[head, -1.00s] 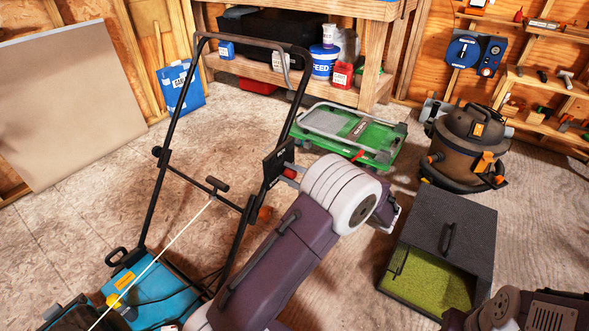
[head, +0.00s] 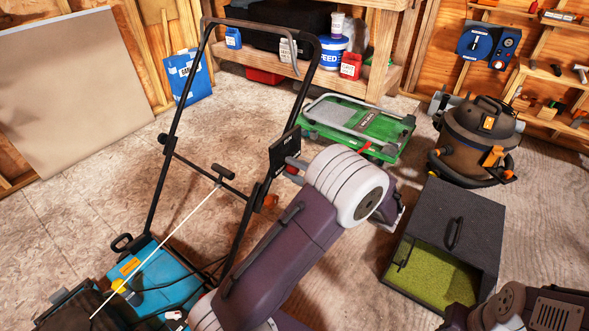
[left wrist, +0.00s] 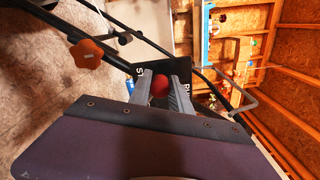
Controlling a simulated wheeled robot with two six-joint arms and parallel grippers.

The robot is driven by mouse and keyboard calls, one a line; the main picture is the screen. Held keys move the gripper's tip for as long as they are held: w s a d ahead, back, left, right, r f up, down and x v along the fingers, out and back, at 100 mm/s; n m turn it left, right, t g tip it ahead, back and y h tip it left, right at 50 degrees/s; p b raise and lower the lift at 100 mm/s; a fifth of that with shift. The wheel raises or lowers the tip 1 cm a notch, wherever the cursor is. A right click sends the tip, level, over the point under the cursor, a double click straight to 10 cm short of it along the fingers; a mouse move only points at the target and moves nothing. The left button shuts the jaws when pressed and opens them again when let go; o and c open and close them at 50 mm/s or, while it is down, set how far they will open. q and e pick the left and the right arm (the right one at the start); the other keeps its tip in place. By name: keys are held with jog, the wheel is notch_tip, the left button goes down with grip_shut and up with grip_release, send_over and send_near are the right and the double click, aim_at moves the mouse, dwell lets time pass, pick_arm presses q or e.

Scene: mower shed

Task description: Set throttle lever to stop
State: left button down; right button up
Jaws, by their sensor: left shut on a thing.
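The mower (head: 160,285) stands at the left with its black handlebar (head: 168,150) rising toward the bench. A dark throttle plate (head: 284,150) is fixed on the right handlebar tube. My left gripper (head: 293,165) is at this plate. In the left wrist view, the two grey fingers of the left gripper (left wrist: 160,82) are on either side of the throttle lever's red knob (left wrist: 160,87), shut on it. White letters show on the plate (left wrist: 203,98) beside the fingers, partly covered. The lever's stem is hidden, so its setting cannot be told. My right gripper is out of view.
An orange knob (left wrist: 86,53) sits on the handlebar near the plate. The starter's T-handle (head: 222,172) is left of the plate. A green folded cart (head: 358,128), a shop vacuum (head: 480,135) and a dark grass box (head: 455,225) stand to the right.

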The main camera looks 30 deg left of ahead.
pick_arm(q)
jog(key=shift+f, duration=0.1)
jog(key=c, duration=1.2)
grip_release()
jog(key=shift+d, duration=0.1)
jog(key=d+p, duration=0.1)
jog(key=d, duration=0.2)
jog(key=d+p, duration=0.1)
jog(key=d, duration=0.2)
jog(key=d+p, duration=0.2)
jog(key=d, duration=0.1)
jog(key=shift+s, duration=0.35)
